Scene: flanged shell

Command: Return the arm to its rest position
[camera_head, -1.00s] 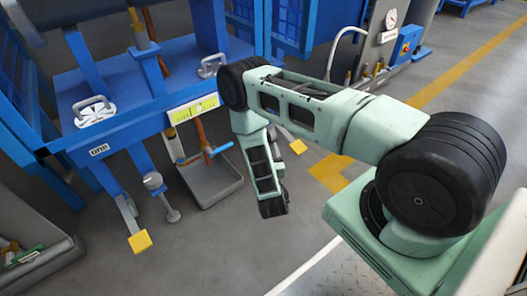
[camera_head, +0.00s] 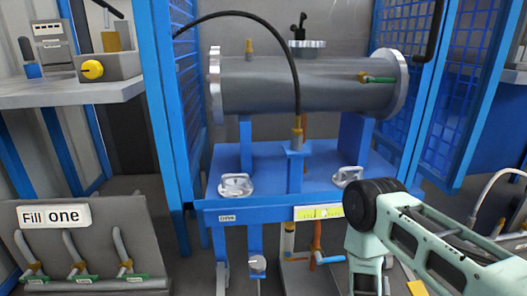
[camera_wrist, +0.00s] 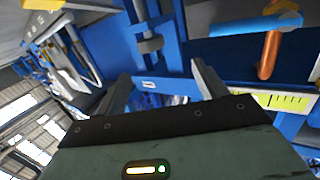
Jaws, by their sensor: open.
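My gripper (camera_wrist: 162,78) shows in the wrist view, with its two dark fingers wide apart and nothing between them. Beyond the fingers is the blue frame of the stand, with a small white label between them. In the head view my pale green arm is at the lower right, bent with its elbow in front of the stand's right front. The gripper itself is below the head view's edge and hidden there. The grey flanged shell (camera_head: 300,88) lies level on the blue stand (camera_head: 265,168), apart from my arm.
Two white clamp-like handles (camera_head: 236,186) sit on the stand's front. A yellow-green gauge strip (camera_head: 318,212) is on its edge. Blue mesh panels (camera_head: 475,85) flank the stand. A grey "Fill one" panel (camera_head: 85,235) with several hooked levers stands at the lower left.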

